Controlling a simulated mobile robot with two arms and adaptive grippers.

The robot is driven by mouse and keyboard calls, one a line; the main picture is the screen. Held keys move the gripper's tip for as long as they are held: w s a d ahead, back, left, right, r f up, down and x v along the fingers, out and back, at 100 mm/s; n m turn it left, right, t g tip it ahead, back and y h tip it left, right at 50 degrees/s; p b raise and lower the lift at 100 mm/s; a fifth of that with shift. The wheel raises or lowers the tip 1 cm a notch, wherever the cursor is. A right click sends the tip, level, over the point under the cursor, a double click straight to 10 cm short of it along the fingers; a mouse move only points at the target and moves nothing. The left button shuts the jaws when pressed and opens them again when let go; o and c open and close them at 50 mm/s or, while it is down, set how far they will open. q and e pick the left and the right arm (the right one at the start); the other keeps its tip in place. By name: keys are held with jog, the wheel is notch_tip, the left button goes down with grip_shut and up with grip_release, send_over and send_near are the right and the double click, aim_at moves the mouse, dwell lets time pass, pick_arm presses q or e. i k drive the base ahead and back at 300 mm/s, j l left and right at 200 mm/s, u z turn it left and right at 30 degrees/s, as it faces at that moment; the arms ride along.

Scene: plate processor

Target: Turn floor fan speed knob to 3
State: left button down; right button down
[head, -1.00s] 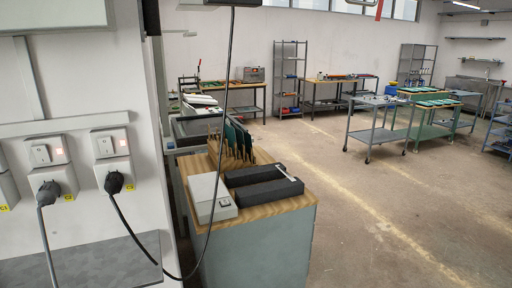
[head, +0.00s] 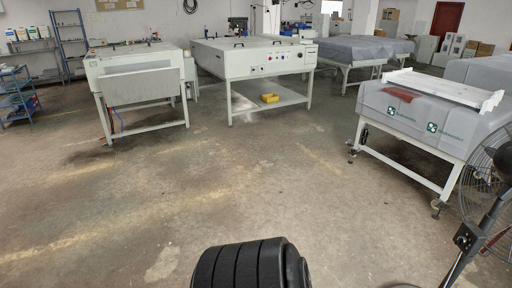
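The floor fan (head: 463,240) stands at the right edge of the head view, partly cut off by the frame. Its dark round wire cage shows at the far right, on a slanting dark pole with a small black control box. Small details on the box show, but I cannot make out the speed knob's setting. Neither of my grippers is in view.
A grey-covered machine (head: 432,117) on a white wheeled frame stands just left of the fan. White machine tables (head: 255,60) stand farther back, with a yellow bin (head: 269,98) on a lower shelf. The concrete floor (head: 240,180) ahead is open.

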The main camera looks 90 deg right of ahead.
aim_at(462, 239)
jog(key=z, duration=4.6)
